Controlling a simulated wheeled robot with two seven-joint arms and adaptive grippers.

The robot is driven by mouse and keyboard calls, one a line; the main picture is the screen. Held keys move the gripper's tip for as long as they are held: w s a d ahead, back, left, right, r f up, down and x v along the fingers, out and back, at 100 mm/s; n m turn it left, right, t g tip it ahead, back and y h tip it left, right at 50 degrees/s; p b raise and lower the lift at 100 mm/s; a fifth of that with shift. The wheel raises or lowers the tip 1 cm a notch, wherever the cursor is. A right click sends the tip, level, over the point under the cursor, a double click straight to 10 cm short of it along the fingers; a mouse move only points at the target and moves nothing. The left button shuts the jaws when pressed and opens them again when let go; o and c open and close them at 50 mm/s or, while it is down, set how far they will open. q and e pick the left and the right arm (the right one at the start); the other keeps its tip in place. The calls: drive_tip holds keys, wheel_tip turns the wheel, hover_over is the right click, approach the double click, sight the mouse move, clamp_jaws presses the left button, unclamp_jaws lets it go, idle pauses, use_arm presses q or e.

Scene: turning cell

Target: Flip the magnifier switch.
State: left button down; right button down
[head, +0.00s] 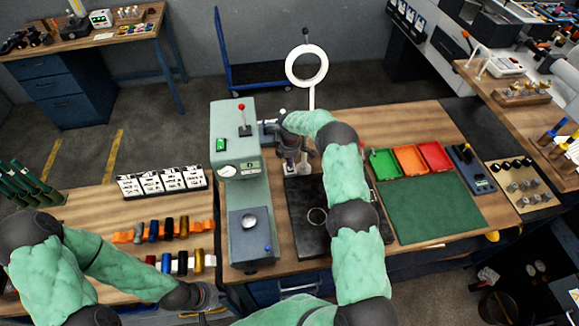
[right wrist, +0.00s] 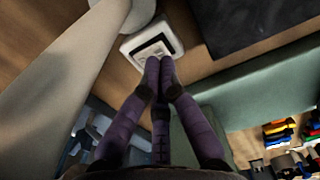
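The magnifier's white ring (head: 306,65) stands on a pale stem at the back of the bench in the head view. In the right wrist view its thick white post (right wrist: 60,85) rises on the left, beside a small white switch box (right wrist: 138,28) with a black-framed face. My right gripper (right wrist: 160,62) is shut and empty, its fingertips together and over the near edge of the switch face; I cannot tell whether they touch it. In the head view my right gripper (head: 293,163) points down. My left gripper (head: 205,300) is low at the left, its fingers unclear.
A green machine (head: 242,180) stands left of my right gripper, with a black plate (head: 303,235) in front. Green, orange and red trays (head: 408,158) and a green mat (head: 430,210) lie to the right. Coloured parts (head: 165,230) and white cards (head: 160,182) fill the left bench.

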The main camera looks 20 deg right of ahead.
drive_tip(key=shift+f+b, duration=1.1)
drive_tip(key=shift+b, duration=0.05)
idle(0.8)
drive_tip(key=shift+r, duration=0.1)
drive_tip(key=shift+r+p, duration=0.75)
drive_tip(key=shift+r, duration=2.65)
drive_tip(key=shift+f, duration=0.1)
